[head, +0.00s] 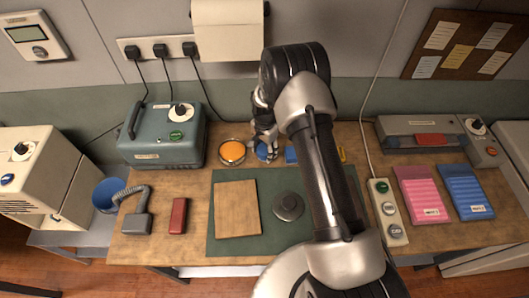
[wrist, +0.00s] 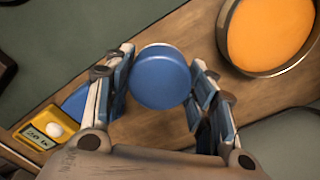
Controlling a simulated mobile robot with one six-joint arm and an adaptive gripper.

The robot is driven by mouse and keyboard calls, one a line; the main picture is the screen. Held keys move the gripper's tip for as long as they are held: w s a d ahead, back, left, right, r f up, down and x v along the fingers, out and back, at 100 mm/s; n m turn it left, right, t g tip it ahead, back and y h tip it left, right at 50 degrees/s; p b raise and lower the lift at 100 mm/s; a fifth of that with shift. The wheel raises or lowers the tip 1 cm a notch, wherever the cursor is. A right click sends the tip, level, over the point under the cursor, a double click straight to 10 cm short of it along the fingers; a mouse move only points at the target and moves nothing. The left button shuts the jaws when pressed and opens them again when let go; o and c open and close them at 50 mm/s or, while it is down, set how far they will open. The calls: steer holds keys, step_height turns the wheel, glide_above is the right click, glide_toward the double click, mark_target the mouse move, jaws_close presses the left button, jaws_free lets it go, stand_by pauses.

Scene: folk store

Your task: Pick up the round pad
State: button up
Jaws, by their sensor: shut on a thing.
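The round pad (wrist: 160,77) is a blue disc between the two fingers of my gripper (wrist: 160,88) in the wrist view. The fingers are shut on its sides, and its smooth round face is in plain sight. In the head view my gripper (head: 266,152) is at the back of the table, just right of the orange dish, and partly covers the blue round pad (head: 262,153). I cannot tell whether the pad touches the table.
A round dish with an orange filling (wrist: 268,35) lies close by. A second blue thing (head: 291,155) and a yellow device (wrist: 45,128) are on the other side. A wooden board (head: 237,210) and a grey round object (head: 288,206) lie on the green mat.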

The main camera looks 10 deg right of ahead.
mark_target(265, 149)
step_height(265, 149, up, 18)
steer(key=p, duration=0.2)
steer(key=shift+f, duration=0.25)
